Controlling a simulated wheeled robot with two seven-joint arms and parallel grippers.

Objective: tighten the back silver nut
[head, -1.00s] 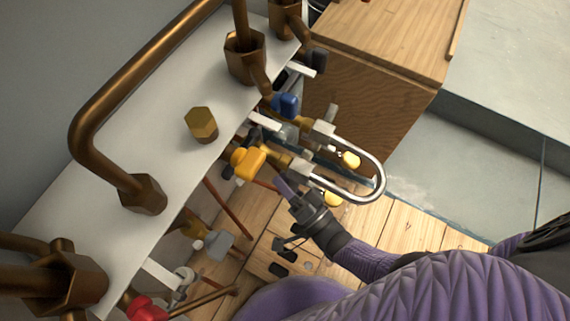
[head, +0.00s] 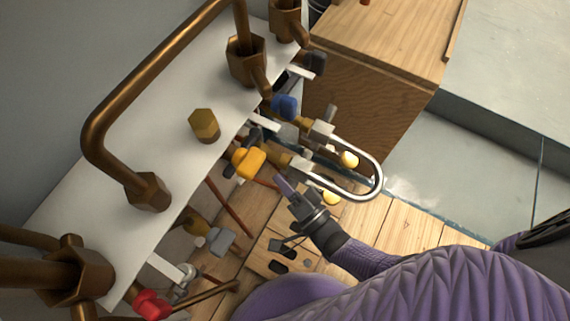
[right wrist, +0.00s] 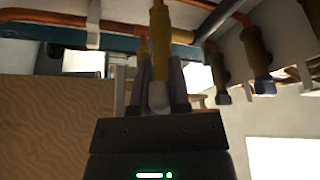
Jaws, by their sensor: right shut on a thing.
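A silver U-shaped pipe (head: 376,180) sticks out below the white panel. Its two ends meet brass fittings at silver nuts, one farther off (head: 322,129) and one nearer (head: 301,169). My right gripper (head: 284,186) is beside the nearer end, just below the yellow handle (head: 248,162). In the right wrist view the fingers (right wrist: 160,88) stand on both sides of a silver nut (right wrist: 158,97) at the end of a brass fitting (right wrist: 158,42), and are shut on it. The fingers hide part of the contact in the head view. My left gripper is not in view.
Blue (head: 285,106) and red (head: 152,304) handles sit along the panel edge (head: 205,160). Thick copper pipes rise above it. A wooden box (head: 370,95) stands behind the U-shaped pipe. More brass fittings with grey ends (right wrist: 263,85) hang at right in the wrist view.

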